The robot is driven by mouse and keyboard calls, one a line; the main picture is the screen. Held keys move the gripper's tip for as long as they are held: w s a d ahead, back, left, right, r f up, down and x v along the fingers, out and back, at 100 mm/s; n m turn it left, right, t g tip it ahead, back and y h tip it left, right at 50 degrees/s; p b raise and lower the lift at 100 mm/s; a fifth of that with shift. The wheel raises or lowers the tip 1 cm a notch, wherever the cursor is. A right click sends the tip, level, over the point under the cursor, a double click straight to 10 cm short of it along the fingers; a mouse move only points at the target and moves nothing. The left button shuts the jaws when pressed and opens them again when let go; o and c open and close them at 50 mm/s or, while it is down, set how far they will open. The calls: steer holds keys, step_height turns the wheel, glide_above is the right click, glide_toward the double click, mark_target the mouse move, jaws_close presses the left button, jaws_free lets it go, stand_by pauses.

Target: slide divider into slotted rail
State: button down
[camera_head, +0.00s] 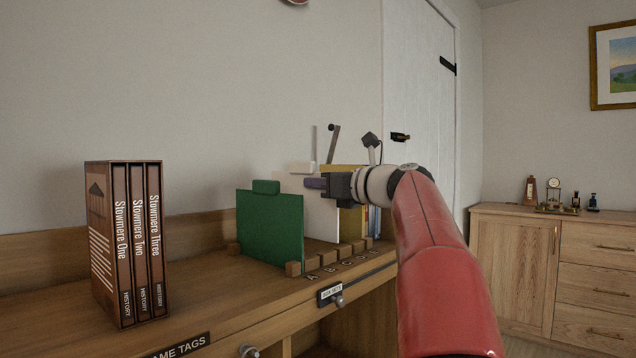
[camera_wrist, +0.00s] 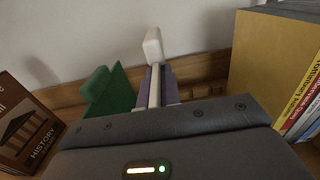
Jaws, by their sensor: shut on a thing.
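A white divider (camera_head: 320,212) with a white tab on top stands upright behind the green divider (camera_head: 270,228), which hides part of it. My gripper (camera_head: 316,183) is shut on the white divider near its upper edge. In the wrist view the white divider (camera_wrist: 154,88) shows edge-on between the purple finger pads, with the green divider (camera_wrist: 112,95) to its left. The slotted rail (camera_head: 328,258) shows as a row of wooden blocks with letters in front. The white divider's lower edge is close to the blocks; I cannot tell whether it is in a slot.
Yellow and other coloured cases (camera_head: 354,212) stand just right of the white divider; the yellow one (camera_wrist: 262,65) also shows in the wrist view. A boxed set of brown History volumes (camera_head: 128,240) stands at the left. The shelf top between it and the green divider is clear.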

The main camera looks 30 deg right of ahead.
mark_target(319, 199)
steer(key=shift+f+b, duration=1.15)
steer(key=shift+f, duration=0.65)
steer(key=c, duration=1.5)
jaws_free()
steer(key=shift+s, duration=0.1)
steer(key=v, duration=0.7)
steer(key=shift+s+d+r, duration=0.1)
steer(key=shift+s, duration=0.2)
